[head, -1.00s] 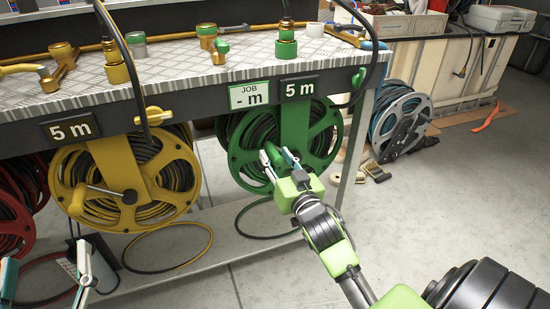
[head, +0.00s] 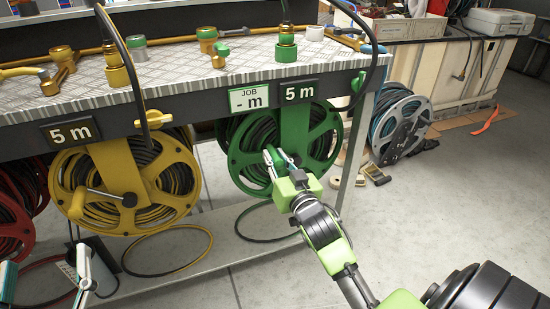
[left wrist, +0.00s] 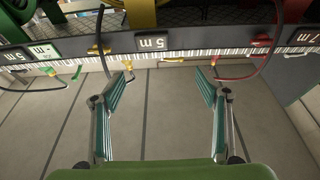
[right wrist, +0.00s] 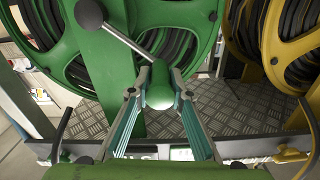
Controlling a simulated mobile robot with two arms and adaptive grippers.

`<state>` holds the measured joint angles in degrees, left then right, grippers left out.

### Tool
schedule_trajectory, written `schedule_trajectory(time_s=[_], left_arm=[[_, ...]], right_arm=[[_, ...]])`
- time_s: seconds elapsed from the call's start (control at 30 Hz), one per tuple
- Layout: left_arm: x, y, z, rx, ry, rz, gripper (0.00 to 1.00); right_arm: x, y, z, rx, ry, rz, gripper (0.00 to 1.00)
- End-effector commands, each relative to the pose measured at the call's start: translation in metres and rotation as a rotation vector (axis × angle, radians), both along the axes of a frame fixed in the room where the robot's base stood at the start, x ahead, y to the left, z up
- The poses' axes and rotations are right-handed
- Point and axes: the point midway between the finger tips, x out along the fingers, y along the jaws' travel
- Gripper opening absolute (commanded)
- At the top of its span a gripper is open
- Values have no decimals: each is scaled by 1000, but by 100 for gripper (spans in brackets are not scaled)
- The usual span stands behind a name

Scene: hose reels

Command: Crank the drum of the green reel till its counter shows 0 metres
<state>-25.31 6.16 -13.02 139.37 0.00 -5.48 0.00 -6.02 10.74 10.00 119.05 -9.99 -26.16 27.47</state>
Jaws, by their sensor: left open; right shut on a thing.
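The green reel (head: 239,160) hangs under the bench in the head view, and the sign above it, the counter (head: 299,90), reads 5 m. Its metal crank arm (right wrist: 122,38) runs from the hub to a green crank handle (right wrist: 159,95) in the right wrist view. My right gripper (head: 278,160) is shut on that handle, in front of the lower part of the drum, and partly hides it in the head view. My left gripper (head: 46,268) is open and empty at the lower left, below the yellow reel; its spread fingers also show in the left wrist view (left wrist: 165,85).
A job card (head: 249,97) reading "- m" sits left of the counter. The yellow reel (head: 72,170), under its own 5 m sign (head: 70,131), hangs left, with a red reel (head: 18,215) beyond.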

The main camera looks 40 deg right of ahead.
Motion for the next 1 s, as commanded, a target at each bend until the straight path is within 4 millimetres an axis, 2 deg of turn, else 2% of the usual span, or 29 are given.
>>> schedule_trajectory(time_s=[0.17,0.33,0.47,0.57,0.7,0.87,1.0], left_arm=[[6,3,-32,43,159,10,68],[4,10,-82,103,395,24,68],[-9,20,-127,156,605,37,68],[-28,29,-160,194,770,47,68],[-63,44,-199,245,996,61,68],[-115,61,-232,299,1252,76,68],[-167,77,-249,342,1473,89,68]], right_arm=[[-1,-2,6,33,-8,-1,0],[-1,-5,11,79,-19,-1,0],[-2,-8,15,119,-29,-2,0],[-2,-10,18,152,-37,-1,0],[-3,-14,21,195,-48,-1,0],[-4,-19,25,245,-61,-2,0],[-5,-23,28,288,-71,-1,0]])
